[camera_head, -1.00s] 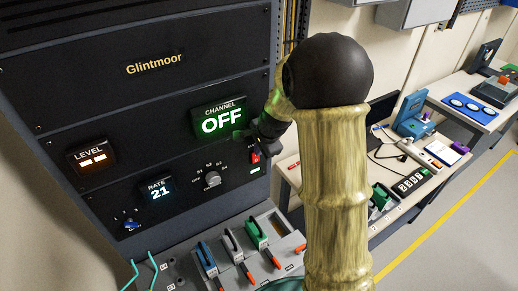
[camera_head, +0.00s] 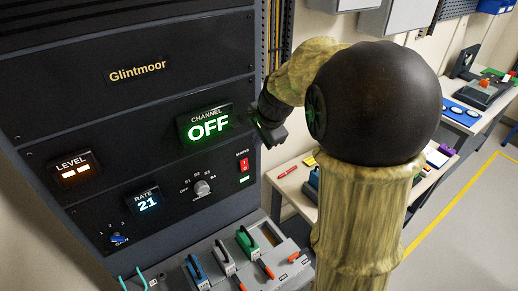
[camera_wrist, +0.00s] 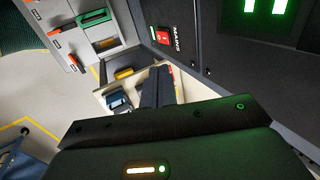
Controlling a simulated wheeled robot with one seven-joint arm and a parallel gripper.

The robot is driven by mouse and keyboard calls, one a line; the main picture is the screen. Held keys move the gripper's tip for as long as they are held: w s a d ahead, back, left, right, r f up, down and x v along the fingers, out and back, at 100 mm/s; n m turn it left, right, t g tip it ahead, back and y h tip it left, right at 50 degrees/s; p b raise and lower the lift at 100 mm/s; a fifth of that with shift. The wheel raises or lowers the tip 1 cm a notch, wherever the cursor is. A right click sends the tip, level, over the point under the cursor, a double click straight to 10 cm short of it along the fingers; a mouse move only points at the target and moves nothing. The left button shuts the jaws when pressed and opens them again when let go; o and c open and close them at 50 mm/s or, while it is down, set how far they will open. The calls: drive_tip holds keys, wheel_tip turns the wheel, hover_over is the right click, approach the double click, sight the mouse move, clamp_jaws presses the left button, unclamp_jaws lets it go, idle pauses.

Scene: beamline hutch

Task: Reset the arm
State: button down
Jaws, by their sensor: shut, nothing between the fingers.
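My arm rises as a tan, bamboo-like column with a big dark ball joint in the head view. My gripper (camera_head: 270,138) is dark and shut, with nothing in it. It hangs in front of the right edge of the black Glintmoor panel (camera_head: 120,100), above and to the right of the red MAINS switch (camera_head: 244,165), apart from it. In the wrist view the closed dark fingers (camera_wrist: 156,88) point away from the camera, and the MAINS switch (camera_wrist: 163,37) shows above them. My elbow hides part of the bench behind.
The CHANNEL display (camera_head: 208,127) reads OFF and the RATE display (camera_head: 147,202) reads 21. A grey box with blue, white and green levers (camera_head: 247,240) stands below the panel. Benches with equipment (camera_head: 470,115) line the right wall. Open floor (camera_head: 470,210) lies at right.

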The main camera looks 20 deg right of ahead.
drive_tip(key=s+a+f+n+g+h+b, duration=0.1)
drive_tip(key=s+f+n+b, duration=0.3)
drive_tip(key=s+f+n, duration=1)
drive_tip(key=s+f+g, duration=0.1)
drive_tip(key=s, duration=0.2)
drive_tip(key=shift+s+h, duration=0.3)
drive_tip(key=shift+s, duration=0.1)
drive_tip(key=shift+a+f, duration=0.1)
idle(0.7)
